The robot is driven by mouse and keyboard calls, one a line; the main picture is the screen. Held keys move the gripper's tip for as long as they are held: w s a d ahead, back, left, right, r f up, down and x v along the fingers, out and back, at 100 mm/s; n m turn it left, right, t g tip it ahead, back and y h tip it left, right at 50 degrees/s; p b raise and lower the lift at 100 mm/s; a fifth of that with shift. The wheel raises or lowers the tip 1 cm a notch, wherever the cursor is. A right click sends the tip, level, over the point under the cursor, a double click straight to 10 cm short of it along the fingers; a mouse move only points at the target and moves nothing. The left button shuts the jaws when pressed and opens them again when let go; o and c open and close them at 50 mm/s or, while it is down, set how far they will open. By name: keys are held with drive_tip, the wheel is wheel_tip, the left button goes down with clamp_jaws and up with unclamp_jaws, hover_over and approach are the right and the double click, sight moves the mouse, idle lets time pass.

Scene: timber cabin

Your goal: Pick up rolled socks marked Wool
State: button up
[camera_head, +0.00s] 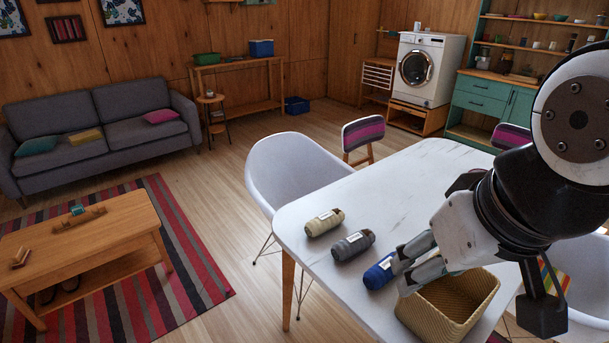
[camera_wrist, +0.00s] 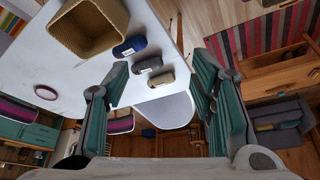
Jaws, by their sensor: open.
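Three rolled socks lie in a row near the front left edge of the white table (camera_head: 395,190): a beige roll (camera_head: 324,222), a grey roll (camera_head: 352,245) and a blue roll (camera_head: 379,273). Each bears a white label too small to read. The wrist view shows the blue roll (camera_wrist: 130,46), the grey roll (camera_wrist: 148,65) and the beige roll (camera_wrist: 161,79) between the spread fingers. My gripper (camera_head: 404,267) is open and empty, overlapping the blue roll's right end in the head view. Whether it touches is unclear.
A woven basket (camera_head: 484,310) stands on the table right of the blue roll, partly behind my gripper. A white chair (camera_head: 290,165) is against the table's left side. A dark oval thing (camera_wrist: 45,92) shows on the tabletop in the wrist view. The table's middle is clear.

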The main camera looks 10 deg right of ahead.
drive_tip(key=shift+o, duration=0.8)
drive_tip(key=shift+w, duration=0.4)
drive_tip(key=m+g+y+b, duration=0.2)
drive_tip(key=m+b, duration=0.1)
drive_tip(key=m, duration=1)
hover_over(354, 240)
drive_tip(key=s+d, duration=0.2)
drive_tip(key=s, duration=0.2)
wheel_tip(354, 240, down, 24)
drive_tip(key=x, duration=1.4)
drive_tip(key=shift+w+d, duration=0.15)
drive_tip(key=shift+w, duration=0.25)
drive_tip(key=shift+r, duration=0.1)
drive_tip(key=c, duration=1.3)
